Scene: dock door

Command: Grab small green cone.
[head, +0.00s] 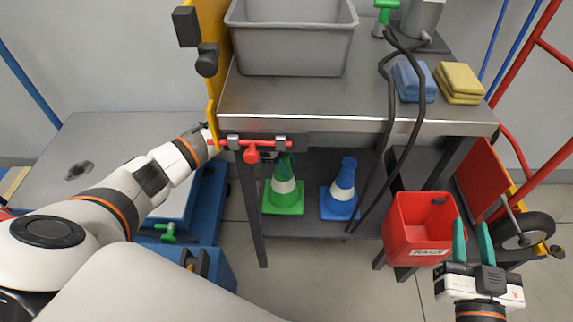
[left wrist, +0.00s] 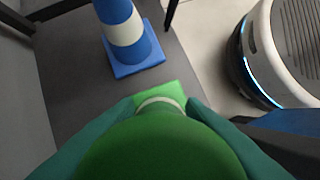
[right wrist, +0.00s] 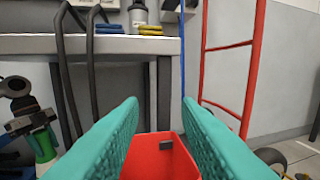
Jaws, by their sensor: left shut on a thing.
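The small green cone (head: 284,191) with a white band stands on the lower shelf under the bench, left of the blue cone (head: 342,190). In the left wrist view the green cone (left wrist: 160,150) fills the space between the teal fingers of my left gripper (left wrist: 160,135), which is shut on its upper part. In the head view the left arm reaches to the bench's front left corner, and its fingers are hidden there. The blue cone (left wrist: 125,40) stands just beyond in the left wrist view. My right gripper (head: 472,243) is open and empty beside the red bin (head: 415,225).
A red-handled latch (head: 252,150) on the bench's front edge lies just above the green cone. A grey tub (head: 290,45), blue sponges (head: 412,82) and yellow sponges (head: 458,82) sit on the bench top. Black cables (head: 388,130) hang in front of the shelf.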

